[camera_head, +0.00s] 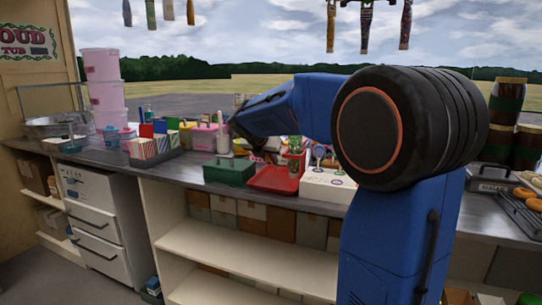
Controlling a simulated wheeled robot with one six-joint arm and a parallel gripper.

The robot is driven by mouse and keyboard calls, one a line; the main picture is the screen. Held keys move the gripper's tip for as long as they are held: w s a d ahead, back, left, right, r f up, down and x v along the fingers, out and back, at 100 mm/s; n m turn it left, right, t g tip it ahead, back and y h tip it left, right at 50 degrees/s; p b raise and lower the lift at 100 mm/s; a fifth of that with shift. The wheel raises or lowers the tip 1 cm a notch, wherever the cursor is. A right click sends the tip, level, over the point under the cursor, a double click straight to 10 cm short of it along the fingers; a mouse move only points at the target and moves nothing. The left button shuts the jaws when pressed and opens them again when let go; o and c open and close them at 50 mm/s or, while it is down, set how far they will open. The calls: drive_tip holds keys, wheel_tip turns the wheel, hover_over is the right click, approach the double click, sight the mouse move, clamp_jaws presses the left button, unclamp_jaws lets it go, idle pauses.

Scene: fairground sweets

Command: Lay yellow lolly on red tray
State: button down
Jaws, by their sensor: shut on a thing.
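The red tray (275,180) lies near the front edge of the counter, between a green box and a white box. My gripper (262,156) is small and dark in this view, over the back of the red tray. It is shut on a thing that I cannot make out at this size. I cannot pick out the yellow lolly for sure. Several lollies (319,152) stand upright in the white box (318,188) to the right of the tray.
The green box (229,172) stands close left of the tray. A red-and-green cup (294,160) stands behind the tray. A carton rack (155,157) and pink tubs (103,88) are further left. Dark jars (506,110) stand at the right.

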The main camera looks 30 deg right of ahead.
drive_tip(key=shift+f, duration=0.1)
drive_tip(key=c, duration=1.7)
unclamp_jaws()
drive_tip(key=shift+s+a+r, duration=0.6)
drive_tip(key=shift+a+r, duration=0.15)
drive_tip(key=shift+r, duration=0.85)
drive_tip(key=shift+s+a+r, duration=0.6)
drive_tip(key=shift+a+r, duration=0.2)
drive_tip(key=shift+r, duration=0.8)
drive_tip(key=shift+s+a+r, duration=0.6)
drive_tip(key=shift+a+r, duration=0.15)
drive_tip(key=shift+r, duration=0.85)
